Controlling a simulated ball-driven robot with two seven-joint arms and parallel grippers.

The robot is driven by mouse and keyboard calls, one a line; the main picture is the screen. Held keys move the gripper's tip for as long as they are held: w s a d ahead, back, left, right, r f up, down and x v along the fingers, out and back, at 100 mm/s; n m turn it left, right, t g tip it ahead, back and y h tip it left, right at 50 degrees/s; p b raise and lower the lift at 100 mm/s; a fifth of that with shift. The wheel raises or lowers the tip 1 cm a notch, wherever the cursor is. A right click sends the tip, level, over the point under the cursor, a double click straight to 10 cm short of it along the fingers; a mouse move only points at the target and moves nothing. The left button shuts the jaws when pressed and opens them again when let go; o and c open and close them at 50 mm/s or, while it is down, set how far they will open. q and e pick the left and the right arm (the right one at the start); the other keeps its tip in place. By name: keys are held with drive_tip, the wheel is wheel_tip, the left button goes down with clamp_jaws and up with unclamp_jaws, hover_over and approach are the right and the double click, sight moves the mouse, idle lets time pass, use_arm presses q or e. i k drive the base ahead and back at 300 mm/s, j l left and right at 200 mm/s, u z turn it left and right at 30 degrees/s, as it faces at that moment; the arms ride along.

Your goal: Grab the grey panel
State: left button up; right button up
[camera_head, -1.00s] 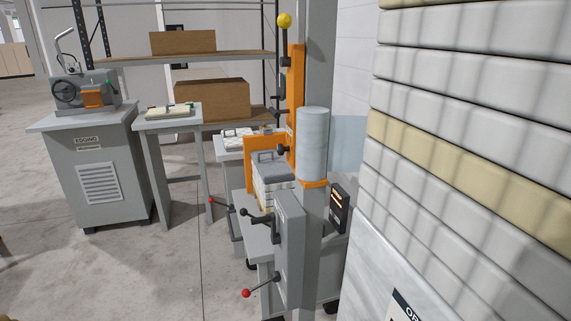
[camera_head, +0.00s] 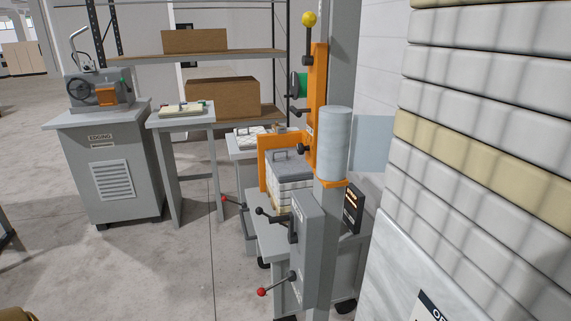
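A grey panel (camera_head: 290,164) with a small dark handle on top lies on a stack of white quilted pieces (camera_head: 288,194). The stack sits on a grey stand beside an orange upright plate (camera_head: 268,160), behind the grey post. The post and its lever box hide the right part of the stack.
A grey column (camera_head: 338,70) with a pale roll (camera_head: 335,145) and a lever box (camera_head: 305,250) stands in front of the stack. Padded white and cream layers (camera_head: 490,150) fill the right side. An edging cabinet (camera_head: 110,170) stands left. Floor (camera_head: 160,270) at front left is clear.

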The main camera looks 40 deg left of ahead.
sight(287, 165)
drive_tip(key=j, duration=0.8)
drive_tip(key=k+j, duration=0.15)
drive_tip(key=j, duration=0.7)
drive_tip(key=i+j, duration=0.15)
drive_tip(key=j, duration=0.2)
drive_tip(key=i+j, duration=0.2)
drive_tip(key=j, duration=0.15)
drive_tip(key=i+j, duration=0.15)
drive_tip(key=j, duration=0.2)
drive_tip(key=i+j+z, duration=0.1)
drive_tip(key=j, duration=0.25)
drive_tip(key=i+j, duration=0.25)
drive_tip(key=j, duration=0.1)
